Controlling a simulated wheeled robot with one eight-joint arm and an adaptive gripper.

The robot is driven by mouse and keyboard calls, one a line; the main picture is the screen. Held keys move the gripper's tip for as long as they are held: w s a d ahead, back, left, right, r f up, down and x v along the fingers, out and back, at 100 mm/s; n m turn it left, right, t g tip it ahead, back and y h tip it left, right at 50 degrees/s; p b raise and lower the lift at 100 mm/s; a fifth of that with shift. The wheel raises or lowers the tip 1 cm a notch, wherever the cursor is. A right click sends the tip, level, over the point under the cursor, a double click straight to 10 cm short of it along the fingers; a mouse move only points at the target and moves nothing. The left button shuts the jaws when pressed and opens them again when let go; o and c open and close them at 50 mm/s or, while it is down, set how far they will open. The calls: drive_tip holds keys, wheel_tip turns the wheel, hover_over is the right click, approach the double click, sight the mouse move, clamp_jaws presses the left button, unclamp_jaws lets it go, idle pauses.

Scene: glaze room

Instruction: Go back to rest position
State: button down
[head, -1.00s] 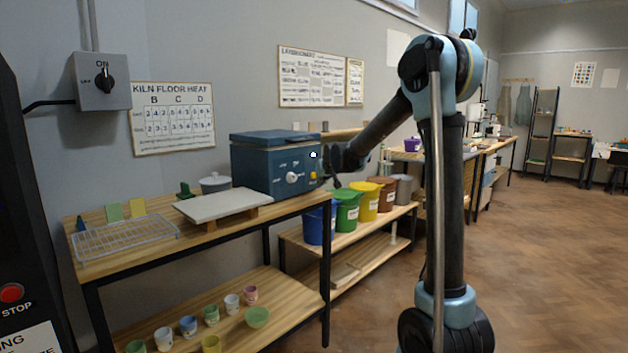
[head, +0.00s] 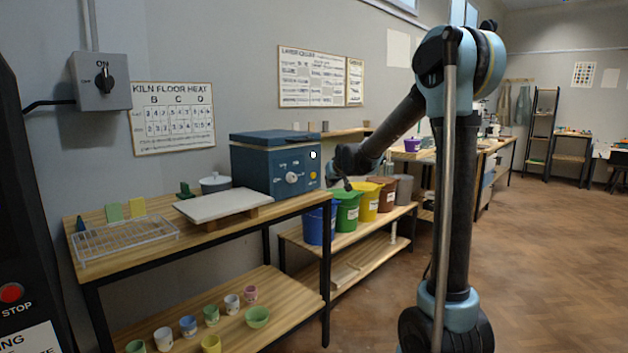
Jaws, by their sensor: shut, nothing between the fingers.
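My gripper (head: 347,184) is at the end of my arm, to the right of the blue kiln box (head: 264,165) and apart from it. It looks shut and empty, pointing down over the green bucket (head: 346,211). My arm reaches left from its elbow at the upper right, with the forearm sloping down to the gripper. The fingertips are small and dark here.
A wooden table (head: 295,204) holds the blue box, a white slab (head: 222,205) and a wire rack (head: 125,239). Several small cups stand on its lower shelf. Blue, yellow (head: 367,200) and brown buckets line the bench behind. Open floor (head: 560,260) lies to the right.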

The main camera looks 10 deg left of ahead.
drive_tip(key=shift+s+d, duration=0.1)
idle(0.3)
drive_tip(key=s+d+f+m+g+h, duration=0.1)
drive_tip(key=s+d+f+g, duration=0.1)
drive_tip(key=s+d, duration=0.85)
drive_tip(key=s+d+f+m+g+h, duration=0.1)
drive_tip(key=s+d+f+h, duration=0.1)
drive_tip(key=s+d, duration=0.8)
drive_tip(key=s+d+f+g, duration=0.1)
drive_tip(key=s+f, duration=0.3)
drive_tip(key=s, duration=0.6)
drive_tip(key=s+d+f+m+g, duration=0.1)
drive_tip(key=s+f, duration=0.4)
drive_tip(key=s, duration=0.5)
drive_tip(key=s+d+f+m+g, duration=0.1)
drive_tip(key=s+d+f+g, duration=0.1)
drive_tip(key=s, duration=0.8)
wheel_tip(320, 180, down, 2)
drive_tip(key=shift+d+f+g+h, duration=0.15)
drive_tip(key=shift+d+g+h, duration=0.25)
drive_tip(key=shift+d, duration=0.3)
drive_tip(key=shift+w+f, duration=0.2)
drive_tip(key=shift+w, duration=0.3)
